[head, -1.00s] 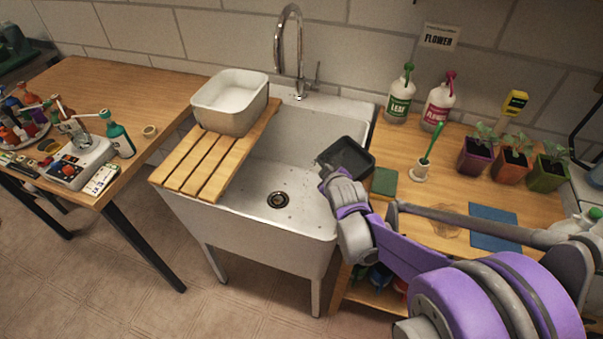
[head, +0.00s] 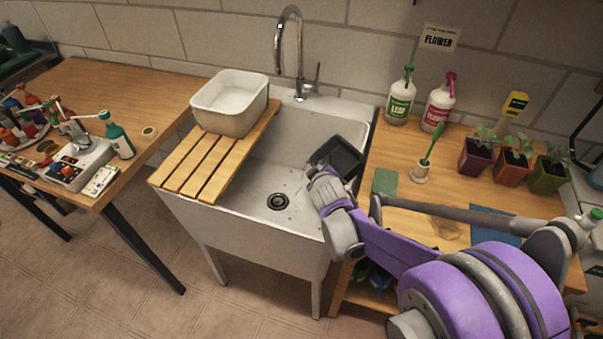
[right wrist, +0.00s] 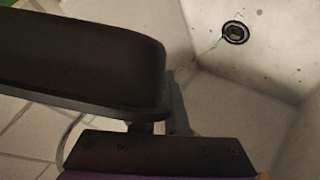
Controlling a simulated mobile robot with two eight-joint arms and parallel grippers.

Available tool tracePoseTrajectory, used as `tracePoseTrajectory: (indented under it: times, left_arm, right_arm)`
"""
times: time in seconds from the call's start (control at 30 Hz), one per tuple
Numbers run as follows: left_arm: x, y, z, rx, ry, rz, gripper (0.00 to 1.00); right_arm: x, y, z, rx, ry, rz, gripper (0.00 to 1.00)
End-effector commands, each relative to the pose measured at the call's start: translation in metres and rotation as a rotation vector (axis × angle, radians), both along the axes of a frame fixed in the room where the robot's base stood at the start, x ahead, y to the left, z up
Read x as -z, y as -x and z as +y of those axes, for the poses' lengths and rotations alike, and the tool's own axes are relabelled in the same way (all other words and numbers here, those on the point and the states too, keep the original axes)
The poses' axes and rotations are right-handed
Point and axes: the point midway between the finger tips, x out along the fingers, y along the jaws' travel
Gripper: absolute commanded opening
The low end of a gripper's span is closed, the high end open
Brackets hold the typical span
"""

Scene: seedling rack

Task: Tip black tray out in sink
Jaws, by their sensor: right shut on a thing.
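The black tray (head: 338,155) is over the right side of the white sink (head: 287,160) in the head view, near the sink's right wall. It looks tilted. My right gripper (head: 322,175) is shut on the tray's near-left edge; its fingertips are partly hidden by my wrist. In the right wrist view a dark shape, the tray (right wrist: 80,60), fills the upper left, close to the camera. The sink drain (right wrist: 235,32) shows beyond it, with a thin streak leading toward it. My left gripper is not in view.
A wooden slatted board (head: 205,165) spans the sink's left side and carries a white basin (head: 232,115). A chrome faucet (head: 290,50) stands behind.

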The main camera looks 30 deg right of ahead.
Motion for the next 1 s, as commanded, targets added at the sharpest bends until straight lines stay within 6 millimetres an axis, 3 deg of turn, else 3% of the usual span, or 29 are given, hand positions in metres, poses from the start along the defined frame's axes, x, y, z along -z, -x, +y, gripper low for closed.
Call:
tracePoseTrajectory:
  times: [1.0]
  left_arm:
    - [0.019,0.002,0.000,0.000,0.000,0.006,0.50]
  right_arm:
    - [0.023,-0.009,0.012,-0.001,0.116,0.078,0.00]
